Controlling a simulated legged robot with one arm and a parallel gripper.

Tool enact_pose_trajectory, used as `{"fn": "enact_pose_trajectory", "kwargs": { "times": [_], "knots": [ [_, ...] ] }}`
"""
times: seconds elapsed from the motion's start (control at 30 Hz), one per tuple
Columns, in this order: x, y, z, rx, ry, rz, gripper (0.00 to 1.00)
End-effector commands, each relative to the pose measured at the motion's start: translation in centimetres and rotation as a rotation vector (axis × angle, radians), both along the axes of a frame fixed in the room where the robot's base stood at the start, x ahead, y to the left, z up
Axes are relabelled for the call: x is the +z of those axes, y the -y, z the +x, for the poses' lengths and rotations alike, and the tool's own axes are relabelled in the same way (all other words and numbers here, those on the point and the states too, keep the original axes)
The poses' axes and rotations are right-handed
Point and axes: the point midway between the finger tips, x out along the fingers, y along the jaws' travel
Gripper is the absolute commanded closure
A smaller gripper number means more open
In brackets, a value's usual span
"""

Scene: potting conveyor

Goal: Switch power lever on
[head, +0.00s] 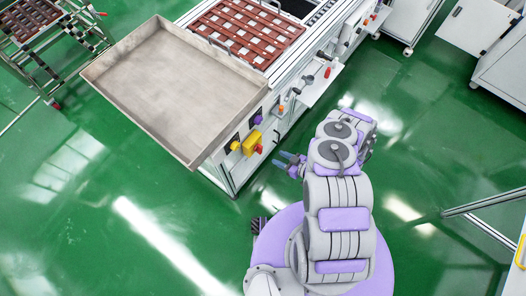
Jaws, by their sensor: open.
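The conveyor machine (232,166) stands ahead of me with several controls on its near side. A yellow box (252,143) on that side carries a small red part (260,149). A red handle (327,73) sits further along the same side. I cannot tell which control is the power lever, nor its position. My gripper (281,161) is open and empty. Its bluish fingers point left toward the machine, just right of and slightly below the yellow box in the picture, apparently apart from it.
An empty metal tray (175,95) juts from the machine's near end above the floor. A red-brown slotted rack (245,35) lies behind it. A wheeled frame (60,50) stands at left. White cabinets (500,70) and metal rails (480,210) are at right. Green floor (100,220) is clear at lower left.

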Motion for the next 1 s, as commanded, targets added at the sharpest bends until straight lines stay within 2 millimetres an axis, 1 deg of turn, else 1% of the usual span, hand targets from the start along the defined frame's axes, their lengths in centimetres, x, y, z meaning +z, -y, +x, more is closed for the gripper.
{"fn": "enact_pose_trajectory", "kwargs": {
  "times": [0.03, 0.1, 0.3, 0.43, 0.6, 0.7, 1.0],
  "knots": [
    [-0.6, -0.9, 0.5, 0.005, 0.001, 0.000, 0.55],
    [-1.2, -2.0, 1.2, 0.006, 0.001, 0.000, 0.55],
    [-2.6, -4.8, 3.4, 0.005, 0.001, -0.003, 0.55],
    [-3.4, -6.4, 4.5, 0.005, 0.001, -0.001, 0.55],
    [-3.9, -7.6, 5.4, 0.001, 0.000, -0.003, 0.55],
    [-4.0, -7.9, 5.7, 0.000, -0.001, -0.001, 0.55],
    [-4.0, -8.0, 5.8, -0.001, 0.000, -0.001, 0.56]
  ]
}}
